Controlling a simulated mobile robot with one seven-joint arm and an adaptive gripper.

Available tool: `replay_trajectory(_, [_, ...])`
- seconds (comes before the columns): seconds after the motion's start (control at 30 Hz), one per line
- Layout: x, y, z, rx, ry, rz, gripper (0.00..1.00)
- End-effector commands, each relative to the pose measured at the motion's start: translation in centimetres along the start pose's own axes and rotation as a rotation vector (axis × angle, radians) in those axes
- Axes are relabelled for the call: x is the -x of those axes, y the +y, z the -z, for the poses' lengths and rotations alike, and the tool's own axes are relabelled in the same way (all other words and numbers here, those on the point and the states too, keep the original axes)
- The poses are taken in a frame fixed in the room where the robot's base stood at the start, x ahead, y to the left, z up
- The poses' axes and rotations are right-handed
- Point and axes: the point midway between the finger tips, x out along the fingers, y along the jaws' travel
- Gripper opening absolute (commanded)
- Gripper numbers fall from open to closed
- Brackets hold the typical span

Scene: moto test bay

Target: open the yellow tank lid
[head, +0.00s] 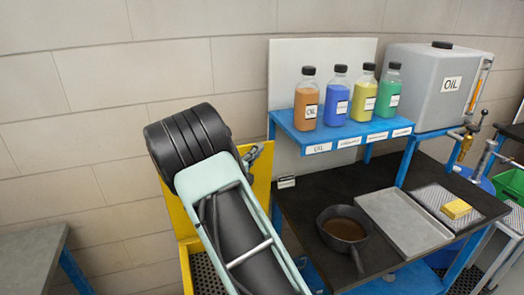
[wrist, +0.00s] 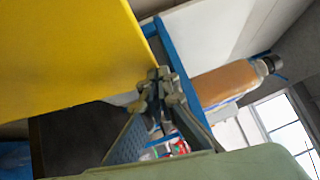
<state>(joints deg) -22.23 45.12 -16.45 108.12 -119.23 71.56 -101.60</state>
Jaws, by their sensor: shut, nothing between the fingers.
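The yellow tank lid (head: 262,186) stands raised, roughly upright, behind my arm in the head view. Its yellow tank (head: 187,268) is below, with a dark perforated grate (head: 207,275) showing inside; my arm hides much of both. My gripper (head: 254,152) is at the lid's upper right edge in the head view. In the wrist view the lid (wrist: 70,50) fills the upper left as a flat yellow panel. The gripper (wrist: 160,88) there has its fingers together near the panel's lower right edge, holding nothing. I cannot tell whether it touches the lid.
Right of the tank is a blue-framed bench with a dark top (head: 300,210), a pan (head: 343,228) and a grey tray (head: 403,222). Above, a blue shelf (head: 340,135) holds several bottles, close to my gripper. A grey table (head: 30,255) stands at left.

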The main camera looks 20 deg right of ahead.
Motion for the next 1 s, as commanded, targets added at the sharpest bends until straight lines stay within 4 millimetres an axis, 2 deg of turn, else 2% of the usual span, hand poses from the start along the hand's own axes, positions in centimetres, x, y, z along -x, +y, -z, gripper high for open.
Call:
replay_trajectory(0.03, [-0.8, -0.6, -0.9, 0.002, -0.002, 0.000, 0.00])
replay_trajectory(0.3, [-4.3, -0.1, -4.3, 0.006, -0.001, -0.002, 0.00])
replay_trajectory(0.5, [-6.0, 0.1, -6.0, 0.005, -0.002, -0.003, 0.00])
replay_trajectory(1.0, [-6.4, 0.2, -6.5, 0.006, -0.004, -0.005, 0.00])
